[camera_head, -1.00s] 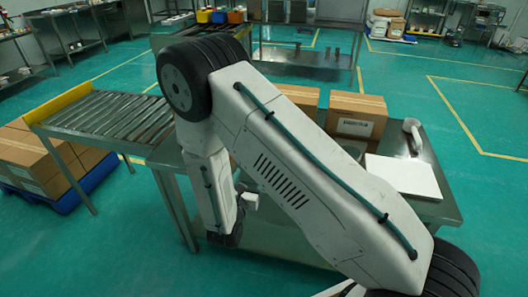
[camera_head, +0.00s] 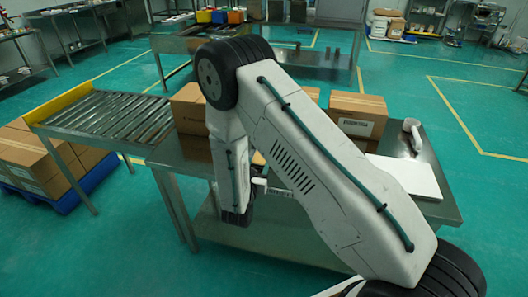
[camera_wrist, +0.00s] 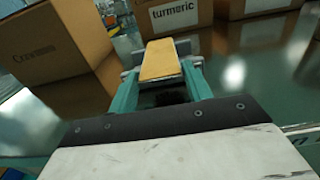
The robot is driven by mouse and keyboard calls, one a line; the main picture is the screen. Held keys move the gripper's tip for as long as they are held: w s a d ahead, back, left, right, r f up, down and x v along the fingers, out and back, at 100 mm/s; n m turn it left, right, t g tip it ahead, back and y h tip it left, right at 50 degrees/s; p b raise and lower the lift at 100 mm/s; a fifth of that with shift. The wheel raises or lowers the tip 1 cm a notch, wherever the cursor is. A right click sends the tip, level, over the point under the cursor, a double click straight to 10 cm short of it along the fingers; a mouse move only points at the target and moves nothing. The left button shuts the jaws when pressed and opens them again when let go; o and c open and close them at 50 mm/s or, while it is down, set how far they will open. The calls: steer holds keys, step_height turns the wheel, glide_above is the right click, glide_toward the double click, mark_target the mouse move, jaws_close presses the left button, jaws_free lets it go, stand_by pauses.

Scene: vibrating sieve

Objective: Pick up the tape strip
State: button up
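A flat tan-yellow strip (camera_wrist: 160,60), which looks like the tape strip, is at the front of my gripper (camera_wrist: 162,72) in the wrist view. It lies between the two teal fingers, lined up with them, and seems to fill the gap between their tips. My gripper appears shut on it, above the metal table. In the head view, my forearm hangs down over the table's front side. The gripper's fingers and the strip cannot be made out there.
A metal table (camera_head: 290,238) carries cardboard boxes: one at left (camera_head: 188,112), marked Cinnamon in the wrist view (camera_wrist: 50,45), and one marked turmeric (camera_wrist: 178,16). Another box (camera_head: 357,116) stands right, near a white slab (camera_head: 405,176). A roller conveyor (camera_head: 110,118) adjoins the left.

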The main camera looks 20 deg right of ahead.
steer(key=c, duration=0.4)
steer(key=shift+c, duration=0.2)
steer(key=shift+r, duration=0.1)
